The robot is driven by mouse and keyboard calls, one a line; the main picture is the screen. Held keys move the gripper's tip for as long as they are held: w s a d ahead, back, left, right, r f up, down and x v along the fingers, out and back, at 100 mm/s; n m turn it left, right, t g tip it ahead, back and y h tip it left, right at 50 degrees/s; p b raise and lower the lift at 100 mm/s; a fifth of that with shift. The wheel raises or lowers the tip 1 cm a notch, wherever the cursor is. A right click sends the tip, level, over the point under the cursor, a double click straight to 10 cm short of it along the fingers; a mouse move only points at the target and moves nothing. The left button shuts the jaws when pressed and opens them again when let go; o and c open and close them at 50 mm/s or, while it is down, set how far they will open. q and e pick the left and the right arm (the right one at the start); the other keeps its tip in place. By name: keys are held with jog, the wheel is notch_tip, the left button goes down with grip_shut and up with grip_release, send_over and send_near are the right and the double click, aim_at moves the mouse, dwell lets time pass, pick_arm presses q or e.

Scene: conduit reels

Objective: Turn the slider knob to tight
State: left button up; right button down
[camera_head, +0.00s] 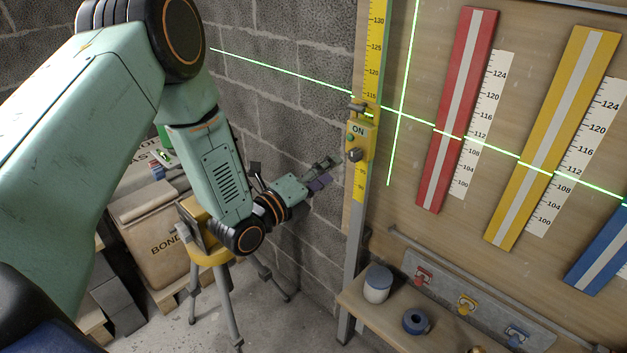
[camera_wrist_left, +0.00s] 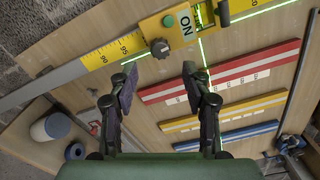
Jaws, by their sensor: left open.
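The yellow slider (camera_head: 361,137) sits on the upright scale pole (camera_head: 368,70). It has an "ON" label, a green button and a dark round slider knob (camera_head: 354,155) low on its front. The wrist view shows the same knob (camera_wrist_left: 160,48) at the slider's lower left corner. My left gripper (camera_head: 324,172) is open and empty, left of the knob and slightly below it. In the wrist view its two fingers (camera_wrist_left: 155,78) stand apart, with the knob beyond the gap between them, untouched. I cannot read any tight mark. My right gripper is not in view.
Red (camera_head: 457,110) and yellow (camera_head: 552,138) striped bars hang on the wooden board right of the pole. A shelf (camera_head: 372,312) below holds a white canister (camera_head: 377,284) and a blue roll (camera_head: 416,322). A yellow tripod (camera_head: 208,258) stands under my left arm. Green laser lines cross the board.

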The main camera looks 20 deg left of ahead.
pick_arm(q)
jog(key=shift+v, duration=2.05)
jog(key=s+f+n+g+y+b, duration=0.15)
jog(key=s+f+n+g, duration=0.3)
jog(key=f+n, duration=0.45)
jog(key=s+f+n+g+y+b, duration=0.1)
jog(key=s+f+n+g+y, duration=0.2)
jog(key=s+f+n, duration=0.45)
jog(key=s+f+n+g+y+b, duration=0.1)
jog(key=s+f+n+g+b, duration=0.2)
jog(key=s+f, duration=0.5)
jog(key=s+f+n+g+b, duration=0.3)
jog(key=s+f+n+g, duration=0.3)
jog(key=s, duration=1)
notch_tip(320, 180, down, 3)
jog(key=shift+s+d+n+y+b, duration=0.25)
jog(key=shift+n+y+b, duration=0.1)
jog(key=shift+n, duration=0.2)
